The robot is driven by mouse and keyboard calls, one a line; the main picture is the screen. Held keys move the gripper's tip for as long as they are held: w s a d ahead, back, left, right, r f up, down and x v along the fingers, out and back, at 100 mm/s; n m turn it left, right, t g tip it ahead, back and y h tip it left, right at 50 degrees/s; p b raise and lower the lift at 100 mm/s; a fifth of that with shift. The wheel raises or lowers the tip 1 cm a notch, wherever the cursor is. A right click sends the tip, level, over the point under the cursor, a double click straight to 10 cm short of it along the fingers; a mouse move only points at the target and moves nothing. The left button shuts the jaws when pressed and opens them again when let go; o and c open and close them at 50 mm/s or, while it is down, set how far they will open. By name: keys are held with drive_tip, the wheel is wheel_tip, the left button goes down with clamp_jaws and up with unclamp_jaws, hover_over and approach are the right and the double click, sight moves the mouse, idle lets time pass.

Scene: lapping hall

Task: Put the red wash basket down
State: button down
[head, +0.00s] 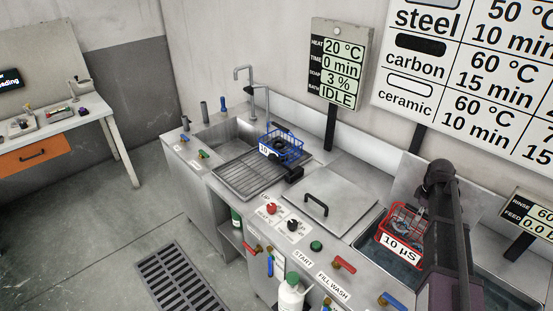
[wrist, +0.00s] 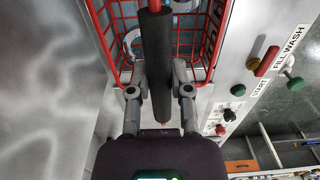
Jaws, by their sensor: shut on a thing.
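The red wash basket (head: 405,222) is at the right of the head view, at an open sink basin (head: 392,256) with dark liquid; I cannot tell whether it touches the bottom or hangs above. In the wrist view, the red wire wall (wrist: 117,72) of the basket shows, with grey ring-like parts (wrist: 132,42) inside. My gripper (wrist: 160,78) is shut on the basket's thick black handle (wrist: 155,40). In the head view my arm hides the handle, the fingers and the basket's right side.
A blue basket (head: 281,146) with dark parts stands on the ribbed drainboard (head: 248,171) by the left sink. A closed steel lid (head: 325,199) lies between. A green button (head: 316,246), valves and a white bottle (head: 291,293) line the front. A display post (head: 338,62) stands behind.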

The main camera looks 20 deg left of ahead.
drive_tip(key=shift+r+p, duration=3.95)
drive_tip(key=shift+r, duration=0.4)
drive_tip(key=shift+s, duration=0.1)
